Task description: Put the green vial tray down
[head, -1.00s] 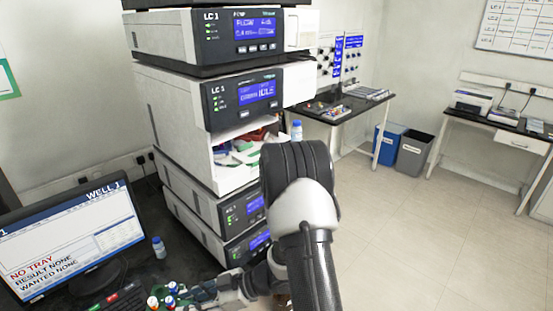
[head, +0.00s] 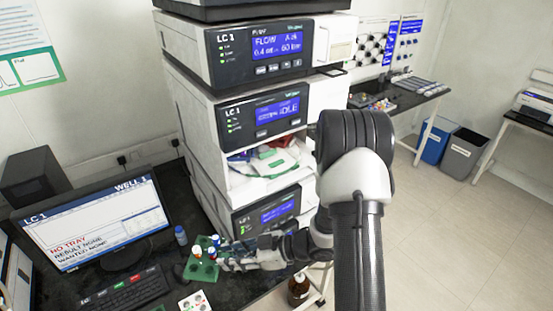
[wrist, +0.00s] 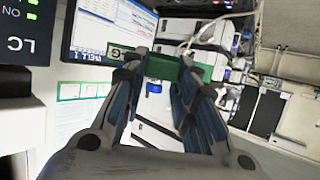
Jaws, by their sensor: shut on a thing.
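The green vial tray (head: 198,271) holds several vials with coloured caps, low in the head view, right of the keyboard. My gripper (head: 222,263) is shut on its right side. In the wrist view the tray's green edge (wrist: 162,68) lies between the two fingers of my gripper (wrist: 160,82). The tray appears over the dark bench (head: 236,293). I cannot tell whether it touches the bench. My fingers and wrist hide part of the tray.
The monitor (head: 95,220) reads NO TRAY; a keyboard (head: 125,292) lies before it. A blue-capped bottle (head: 181,235) stands behind the tray. The LC stack (head: 265,110) rises behind, its open bay cluttered. A white block (head: 194,302) with holes lies in front.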

